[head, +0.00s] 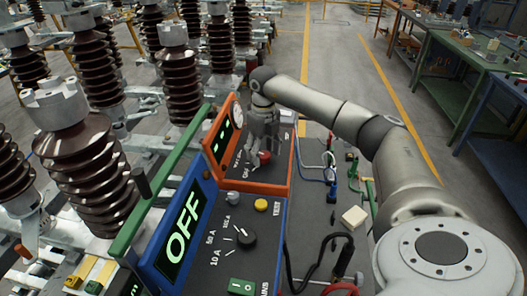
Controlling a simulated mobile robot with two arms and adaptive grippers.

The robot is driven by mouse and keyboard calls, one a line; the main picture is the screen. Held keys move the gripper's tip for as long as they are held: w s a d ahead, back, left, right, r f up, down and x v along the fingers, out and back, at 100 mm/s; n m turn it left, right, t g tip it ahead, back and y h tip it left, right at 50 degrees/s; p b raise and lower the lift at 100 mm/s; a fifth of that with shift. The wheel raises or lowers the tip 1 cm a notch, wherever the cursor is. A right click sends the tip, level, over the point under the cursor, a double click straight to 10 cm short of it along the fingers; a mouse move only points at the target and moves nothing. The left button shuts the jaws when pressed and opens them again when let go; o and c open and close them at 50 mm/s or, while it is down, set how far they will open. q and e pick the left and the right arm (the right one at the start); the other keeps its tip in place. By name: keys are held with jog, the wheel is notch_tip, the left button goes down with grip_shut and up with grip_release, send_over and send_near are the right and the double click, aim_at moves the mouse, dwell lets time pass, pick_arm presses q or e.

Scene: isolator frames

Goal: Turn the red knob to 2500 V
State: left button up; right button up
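The red knob (264,157) is on the panel of an orange-framed instrument (281,176) in the middle of the head view. Part of the knob is covered by my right gripper (257,148), which comes down over the panel from the far side. The fingers are small and dark here, and I cannot tell whether they touch the knob or how far apart they are. Scale marks beside the knob are partly hidden and too small to read, so its setting is unclear. My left gripper is not in view.
A blue instrument (270,245) with an OFF display (184,228) and black knob (245,238) stands in front. Tall brown insulators (85,170) crowd the left. Cables (325,172) and a white block (354,217) lie on the dark surface to the right.

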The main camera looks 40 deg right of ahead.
aim_at(264, 154)
notch_tip(264, 154, up, 12)
dwell(0.6)
dwell(0.5)
